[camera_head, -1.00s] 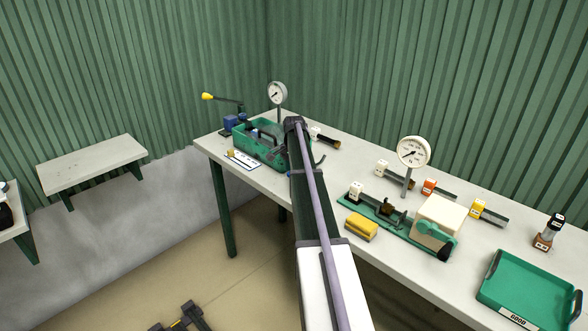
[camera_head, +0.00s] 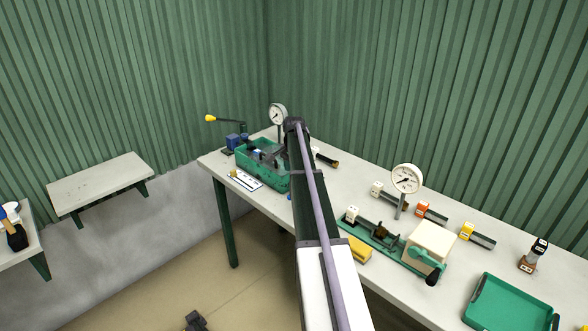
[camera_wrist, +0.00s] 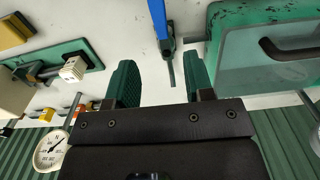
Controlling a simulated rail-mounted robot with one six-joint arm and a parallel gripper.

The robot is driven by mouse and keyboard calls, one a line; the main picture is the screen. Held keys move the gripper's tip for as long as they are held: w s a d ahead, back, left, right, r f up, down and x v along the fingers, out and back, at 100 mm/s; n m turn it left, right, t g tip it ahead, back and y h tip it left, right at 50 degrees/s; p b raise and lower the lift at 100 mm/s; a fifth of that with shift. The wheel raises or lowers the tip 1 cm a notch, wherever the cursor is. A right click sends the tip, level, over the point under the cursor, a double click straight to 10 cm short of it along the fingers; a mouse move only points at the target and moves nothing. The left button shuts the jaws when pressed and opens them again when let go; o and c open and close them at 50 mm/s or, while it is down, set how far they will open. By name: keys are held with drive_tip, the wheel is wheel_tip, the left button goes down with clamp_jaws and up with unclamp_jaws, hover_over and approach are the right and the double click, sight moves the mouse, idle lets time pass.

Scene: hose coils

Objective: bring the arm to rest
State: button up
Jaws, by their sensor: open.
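My arm (camera_head: 318,215) reaches away from the camera over the workbench (camera_head: 450,285) in the head view. Its far end hides my gripper there. In the wrist view my gripper (camera_wrist: 160,80) is open, its two green fingers apart with nothing held between them. The light bench top shows beyond the fingers. A blue strip with a dark end (camera_wrist: 163,30) shows in the gap between them, apparently beyond the fingertips; I cannot tell how far.
A green bin (camera_head: 255,172) and a dial gauge (camera_head: 278,115) stand at the bench's far end. Right of my arm are a second gauge (camera_head: 406,180), a green fixture with a cream block (camera_head: 430,243), several small labelled pieces and a green tray (camera_head: 510,305). A wall shelf (camera_head: 100,183) is left.

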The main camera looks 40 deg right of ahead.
idle(0.5)
drive_tip(key=s+a+n, duration=0.5)
drive_tip(key=s+a, duration=0.4)
drive_tip(key=a, duration=0.6)
drive_tip(key=s+a+f+n+b, duration=0.1)
drive_tip(key=s+a+n, duration=0.5)
drive_tip(key=a, duration=0.9)
drive_tip(key=s+a+f+n+b, duration=0.1)
drive_tip(key=s+a+n, duration=0.4)
drive_tip(key=s+a, duration=0.6)
drive_tip(key=a, duration=0.4)
drive_tip(key=shift+s+a+n, duration=0.3)
drive_tip(key=shift+a+n, duration=0.1)
